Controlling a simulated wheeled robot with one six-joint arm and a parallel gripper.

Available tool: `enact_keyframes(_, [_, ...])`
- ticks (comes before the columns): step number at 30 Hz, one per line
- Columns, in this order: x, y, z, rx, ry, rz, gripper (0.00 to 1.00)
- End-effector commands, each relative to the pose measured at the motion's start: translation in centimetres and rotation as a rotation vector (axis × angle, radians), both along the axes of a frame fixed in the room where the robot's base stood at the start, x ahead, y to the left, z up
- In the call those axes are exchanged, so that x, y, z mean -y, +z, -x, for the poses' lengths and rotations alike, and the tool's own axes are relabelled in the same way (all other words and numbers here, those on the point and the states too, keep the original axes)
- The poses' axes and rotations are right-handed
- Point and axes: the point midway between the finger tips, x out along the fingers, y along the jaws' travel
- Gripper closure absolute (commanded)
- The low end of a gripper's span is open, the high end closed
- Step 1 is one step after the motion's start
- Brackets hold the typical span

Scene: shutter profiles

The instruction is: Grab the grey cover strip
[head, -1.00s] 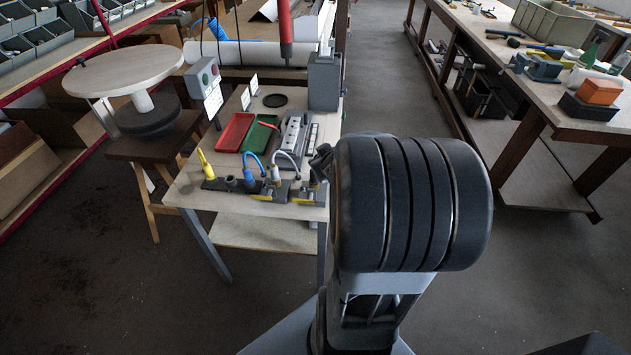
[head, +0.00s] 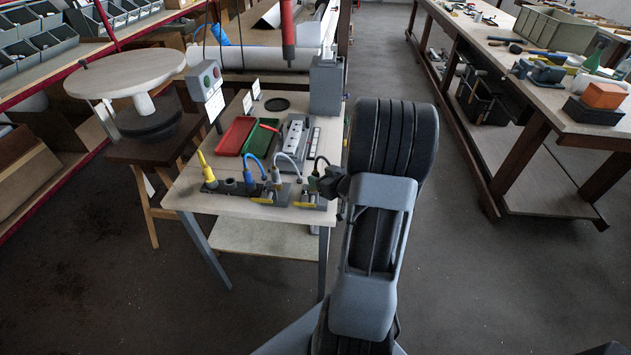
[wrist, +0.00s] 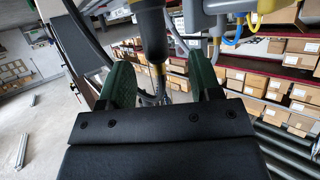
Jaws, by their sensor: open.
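A long grey slotted piece (head: 293,135) lies on the small table among the fixtures, beside a paler strip with dark holes (head: 311,139). I cannot tell for sure which is the grey cover strip. In the head view the dark end of my arm is at the table's front right corner, and its jaws cannot be made out. In the wrist view my gripper (wrist: 160,85) is open, with two dark green fingers apart. A dark cylindrical plug (wrist: 152,30) with a yellow ring shows between and beyond the fingers. I cannot tell if they touch it. No cover strip is recognisable there.
A row of plugs with looped cables (head: 262,180) stands along the table's (head: 185,195) front edge. Red (head: 236,136) and green (head: 257,141) trays lie behind it. A grey box (head: 325,85) stands at the back right corner. Floor is open between this table and the right workbench (head: 550,115).

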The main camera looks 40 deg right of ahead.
Motion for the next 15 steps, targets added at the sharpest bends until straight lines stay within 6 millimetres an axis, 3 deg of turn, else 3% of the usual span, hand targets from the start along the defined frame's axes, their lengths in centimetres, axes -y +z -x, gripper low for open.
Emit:
enact_keyframes(5, [0.0, -0.3, -0.8, 0.0, 0.0, -0.001, 0.42])
enact_keyframes(15, [0.2, -2.1, -4.6, -0.001, 0.001, 0.0, 0.42])
